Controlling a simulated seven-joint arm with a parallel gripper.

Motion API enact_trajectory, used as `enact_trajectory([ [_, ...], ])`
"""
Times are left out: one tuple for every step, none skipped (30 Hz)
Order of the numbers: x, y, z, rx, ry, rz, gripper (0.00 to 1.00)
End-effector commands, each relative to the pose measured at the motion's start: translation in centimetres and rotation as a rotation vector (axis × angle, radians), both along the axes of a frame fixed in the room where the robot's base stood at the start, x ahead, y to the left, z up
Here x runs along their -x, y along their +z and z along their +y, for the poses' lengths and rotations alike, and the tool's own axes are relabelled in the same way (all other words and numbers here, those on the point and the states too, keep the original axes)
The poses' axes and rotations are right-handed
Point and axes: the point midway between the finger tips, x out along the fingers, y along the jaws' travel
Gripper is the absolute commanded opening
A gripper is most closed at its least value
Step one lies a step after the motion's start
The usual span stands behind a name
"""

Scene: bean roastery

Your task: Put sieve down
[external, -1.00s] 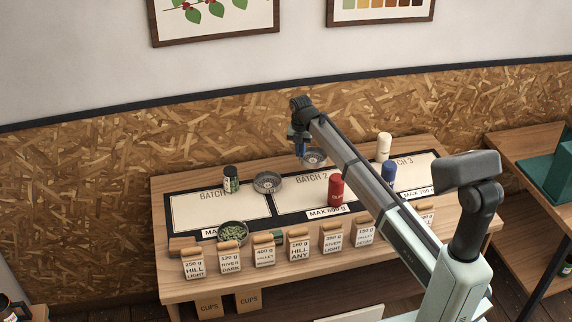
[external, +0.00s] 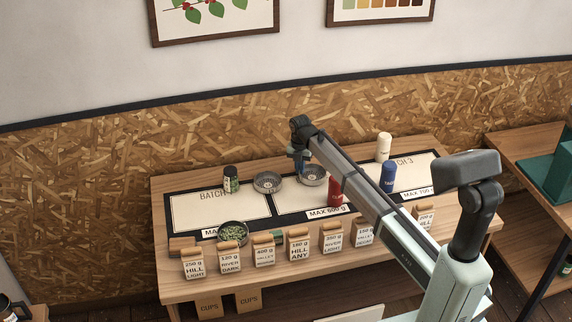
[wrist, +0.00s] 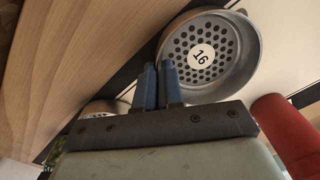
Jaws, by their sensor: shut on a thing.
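A round grey metal sieve (external: 313,176) with a perforated bottom and a white label reading 16 shows large in the wrist view (wrist: 240,75). My gripper (wrist: 158,75) is shut on its near rim, with the two blue fingers close together. In the external view my gripper (external: 300,162) is at the sieve's left side. The sieve is at the Batch 2 area of the mat (external: 286,208), toward the back. I cannot tell whether its underside touches the mat.
A second sieve (external: 268,182) stands just left of mine. A red canister (external: 335,191) is close in front on the right; blue (external: 388,177) and white (external: 383,147) ones stand farther right. A dark jar (external: 231,180) is at left. Labelled bags (external: 264,252) line the front.

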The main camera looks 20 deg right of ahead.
Motion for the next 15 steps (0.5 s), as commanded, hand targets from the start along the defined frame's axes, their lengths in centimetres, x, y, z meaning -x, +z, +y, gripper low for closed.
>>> enact_trajectory([
  [0.01,-0.1,-0.01,0.0,0.0,0.0,0.0],
  [0.0,-0.11,0.0,0.0,0.0,0.0,0.09],
  [0.0,-0.1,0.0,0.0,0.0,0.0,0.13],
  [0.0,-0.09,0.0,0.0,0.0,0.0,0.15],
  [-0.01,-0.09,-0.01,0.0,0.0,0.0,0.18],
  [-0.01,-0.09,-0.01,0.0,0.0,0.0,0.22],
  [-0.01,-0.09,-0.01,0.0,0.0,0.0,0.25],
  [-0.01,-0.09,-0.01,0.0,0.0,0.0,0.28],
  [0.0,-0.08,0.0,0.0,0.0,0.0,0.32],
  [0.0,-0.08,0.0,0.0,0.0,0.0,0.32],
  [0.0,-0.08,0.0,0.0,0.0,0.0,0.32],
  [0.0,-0.08,0.0,0.0,0.0,0.0,0.32],
  [0.0,-0.08,0.0,0.0,0.0,0.0,0.32],
  [0.0,-0.08,0.0,0.0,0.0,0.0,0.32],
  [-0.01,-0.08,-0.01,0.0,0.0,0.0,0.32],
])
